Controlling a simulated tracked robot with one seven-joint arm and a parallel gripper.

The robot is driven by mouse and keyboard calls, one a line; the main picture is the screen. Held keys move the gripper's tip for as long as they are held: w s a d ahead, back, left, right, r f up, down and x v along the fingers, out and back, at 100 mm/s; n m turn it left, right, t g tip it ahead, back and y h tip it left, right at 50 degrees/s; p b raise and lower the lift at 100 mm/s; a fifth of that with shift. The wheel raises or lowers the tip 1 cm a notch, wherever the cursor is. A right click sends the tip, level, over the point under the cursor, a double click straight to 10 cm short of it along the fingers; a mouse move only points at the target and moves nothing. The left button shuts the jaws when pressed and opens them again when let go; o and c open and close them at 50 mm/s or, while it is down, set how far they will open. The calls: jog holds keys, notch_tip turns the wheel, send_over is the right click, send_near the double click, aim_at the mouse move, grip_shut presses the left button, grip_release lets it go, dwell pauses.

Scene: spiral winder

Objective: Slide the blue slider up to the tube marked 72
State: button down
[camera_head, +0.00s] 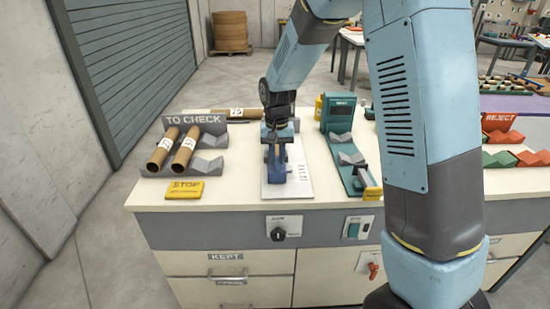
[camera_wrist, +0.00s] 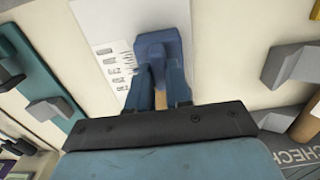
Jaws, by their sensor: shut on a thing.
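My gripper (camera_head: 277,158) points down over a white plate (camera_head: 299,181) with printed marks on the bench, its fingers shut on the blue slider (camera_head: 292,167). In the wrist view the slider (camera_wrist: 172,42) shows as a blue block at the fingertips, beside the column of marks. A brown piece (camera_wrist: 160,100) shows between the fingers; I cannot tell whether it is a tube. A brown tube (camera_head: 222,113) lies at the back left of the bench; its white label has a number too small to read surely. The fingers hide part of the slider.
A grey TO CHECK rack (camera_head: 148,188) with two labelled brown tubes (camera_head: 160,151) stands at left, a yellow STOP sign (camera_head: 186,190) in front. A green device (camera_head: 338,113) with grey cradles stands right of the plate.

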jog(key=shift+w, duration=0.9)
jog(key=c, duration=1)
grip_release()
jog(key=shift+c, duration=0.2)
notch_tip(320, 180, up, 14)
jog(key=shift+f, duration=0.15)
